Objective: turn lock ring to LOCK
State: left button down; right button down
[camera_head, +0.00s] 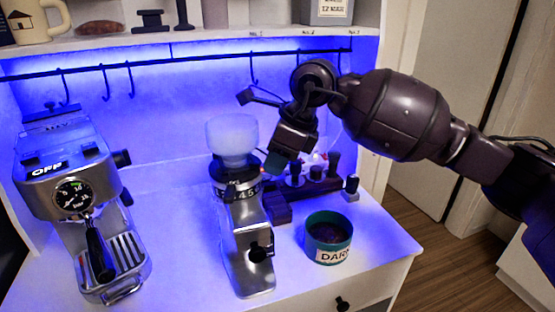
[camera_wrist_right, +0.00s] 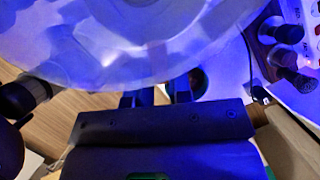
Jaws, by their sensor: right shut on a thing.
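The grinder (camera_head: 250,250) stands upright in the middle of the counter, with a translucent hopper (camera_head: 232,135) on top. The dark lock ring (camera_head: 233,174) sits just under the hopper, above a band of white numbers. My right gripper (camera_head: 272,165) reaches down from the upper right to the ring's right side and is shut at it. In the right wrist view the hopper (camera_wrist_right: 150,45) fills the top, and the two fingers of the gripper (camera_wrist_right: 159,97) end beneath its rim. The exact part between the fingers is hidden. My left gripper is out of view.
An espresso machine (camera_head: 75,200) reading OFF stands at the left. A teal tin (camera_head: 328,245) sits at the right front. A dark rack of tools (camera_head: 310,185) stands behind my right gripper. Hooks hang from a rail (camera_head: 190,57) under the shelf.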

jog(key=c, duration=1.1)
grip_release()
jog(key=shift+r, duration=0.1)
jog(key=shift+c, duration=0.2)
jog(key=shift+o, duration=0.5)
jog(key=v, duration=1)
jog(key=shift+d+r, duration=0.2)
jog(key=shift+r, duration=0.15)
jog(key=shift+s, duration=0.1)
